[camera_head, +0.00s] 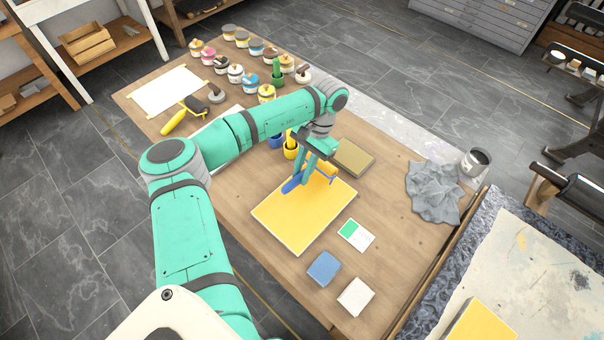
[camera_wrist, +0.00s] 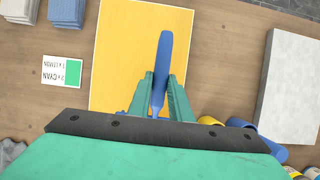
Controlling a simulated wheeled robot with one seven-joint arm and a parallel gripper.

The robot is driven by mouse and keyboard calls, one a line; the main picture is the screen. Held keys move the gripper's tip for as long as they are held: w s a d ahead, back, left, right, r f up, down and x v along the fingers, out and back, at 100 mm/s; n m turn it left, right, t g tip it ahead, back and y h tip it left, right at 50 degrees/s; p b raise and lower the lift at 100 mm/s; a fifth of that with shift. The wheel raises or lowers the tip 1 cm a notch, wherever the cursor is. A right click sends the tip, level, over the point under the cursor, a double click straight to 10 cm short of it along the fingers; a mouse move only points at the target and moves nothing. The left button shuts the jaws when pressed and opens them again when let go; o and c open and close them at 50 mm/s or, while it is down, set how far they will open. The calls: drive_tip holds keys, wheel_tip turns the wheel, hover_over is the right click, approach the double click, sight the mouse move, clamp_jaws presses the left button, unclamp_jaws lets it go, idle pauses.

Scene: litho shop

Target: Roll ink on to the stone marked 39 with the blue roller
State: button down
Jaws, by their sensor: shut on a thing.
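My gripper (camera_head: 303,178) is shut on the blue handle (camera_head: 291,186) of the blue roller, over a yellow-covered slab (camera_head: 290,225). The handle also shows between the fingers in the wrist view (camera_wrist: 165,60). The roller's blue frame (camera_head: 333,177) and a yellow part beside it show past the fingers in the head view; the drum is mostly hidden in the wrist view. I cannot tell whether it touches the slab. The slab has a pale rim (camera_wrist: 93,60). No number 39 is legible; a block with a yellow top (camera_head: 482,325) stands at the bottom right.
A pale slab (camera_wrist: 290,85) lies beyond. Cups, ink tins and a yellow roller (camera_head: 175,122) occupy the far table.

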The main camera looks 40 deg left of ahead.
drive_tip(key=shift+r, duration=0.95)
drive_tip(key=shift+s+d+f, duration=0.1)
drive_tip(key=shift+d+f, duration=0.15)
drive_tip(key=shift+d, duration=1.1)
drive_tip(key=shift+s+d+f, duration=0.15)
drive_tip(key=shift+d+f, duration=0.15)
drive_tip(key=shift+d, duration=1.1)
drive_tip(key=shift+s+d+f, duration=0.1)
drive_tip(key=shift+d+f, duration=0.15)
drive_tip(key=shift+d, duration=1.1)
drive_tip(key=shift+f, duration=0.7)
drive_tip(key=shift+s, duration=0.1)
drive_tip(key=s+a, duration=0.1)
drive_tip(key=s, duration=2.2)
drive_tip(key=shift+s+a, duration=0.15)
drive_tip(key=shift+a, duration=0.25)
drive_tip(key=shift+f, duration=0.1)
